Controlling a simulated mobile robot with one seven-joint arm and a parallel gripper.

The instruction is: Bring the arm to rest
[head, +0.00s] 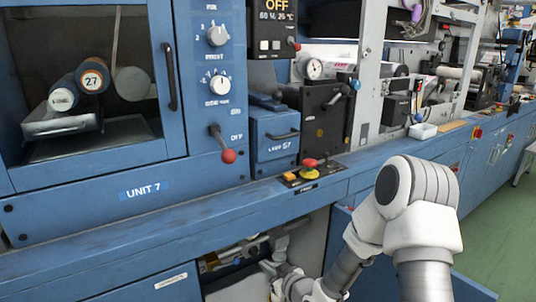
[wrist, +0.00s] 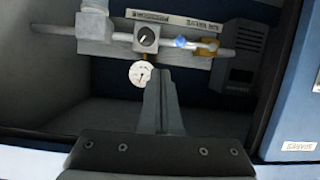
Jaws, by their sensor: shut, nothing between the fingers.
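My gripper (wrist: 160,90) points into an open, dark lower compartment in the wrist view. Its fingers are together with nothing between them. In the head view my white arm bends down from the right towards the open compartment below the blue ledge (head: 190,238). I cannot make out my fingers there.
The blue machine front carries an emergency button (head: 309,170) on the ledge and a red-knobbed lever (head: 228,156) above. A labelled drawer front (head: 155,290) is left of the opening. Green floor (head: 497,235) is free at the right.

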